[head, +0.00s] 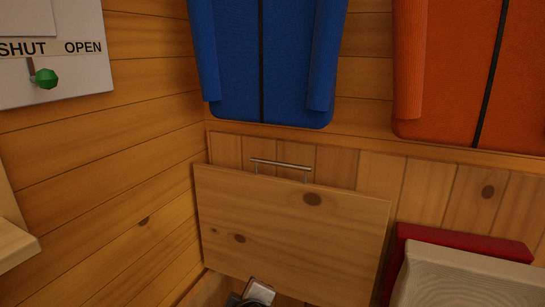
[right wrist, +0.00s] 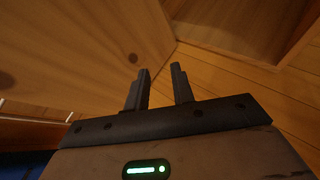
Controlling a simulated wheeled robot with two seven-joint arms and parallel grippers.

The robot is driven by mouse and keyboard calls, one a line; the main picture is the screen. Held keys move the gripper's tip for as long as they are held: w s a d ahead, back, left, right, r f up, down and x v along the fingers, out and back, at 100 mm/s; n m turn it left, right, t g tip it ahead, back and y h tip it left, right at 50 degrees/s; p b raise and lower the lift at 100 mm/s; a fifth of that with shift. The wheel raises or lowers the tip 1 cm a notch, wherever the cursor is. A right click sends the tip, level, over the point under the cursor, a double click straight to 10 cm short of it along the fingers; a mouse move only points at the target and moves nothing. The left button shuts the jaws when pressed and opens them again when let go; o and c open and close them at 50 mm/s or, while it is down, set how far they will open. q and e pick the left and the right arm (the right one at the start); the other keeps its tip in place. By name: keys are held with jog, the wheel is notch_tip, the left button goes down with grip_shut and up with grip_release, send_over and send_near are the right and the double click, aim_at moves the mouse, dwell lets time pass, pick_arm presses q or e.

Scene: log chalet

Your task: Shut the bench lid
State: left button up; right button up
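The bench lid (head: 290,225) is a pale wooden panel with dark knots. It stands raised and tilted in front of the back wall in the head view, its broad face towards me. A thin metal handle (head: 280,164) shows just above its upper edge. In the right wrist view the lid (right wrist: 75,50) fills the upper left. My right gripper (right wrist: 160,76) is open there, with a gap between its fingers and nothing in it; it appears close to the lid, contact unclear. A grey piece of my arm shows at the bottom of the head view. My left gripper is not in view.
A blue jacket (head: 262,60) and an orange jacket (head: 455,75) hang on the back wall. A red item (head: 470,243) and a cream textured item (head: 465,280) lie right of the lid. A panel (head: 60,75) marked SHUT and OPEN has a green knob (head: 46,79).

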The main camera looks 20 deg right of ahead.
jog(key=w+d+r+h+p, duration=0.15)
jog(key=w+r+h, duration=0.4)
jog(key=r, duration=0.65)
jog(key=h, duration=0.4)
send_near(276, 164)
jog(key=shift+g+y, duration=0.25)
jog(key=shift+g, duration=0.05)
jog(key=x, duration=0.3)
jog(key=b+x, duration=0.1)
jog(key=x, duration=0.6)
jog(key=shift+w+d+r, duration=0.15)
jog(key=shift+r, duration=0.15)
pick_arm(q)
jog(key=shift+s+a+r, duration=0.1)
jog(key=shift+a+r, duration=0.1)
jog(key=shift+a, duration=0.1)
pick_arm(e)
jog(key=shift+d, duration=0.1)
grip_shut()
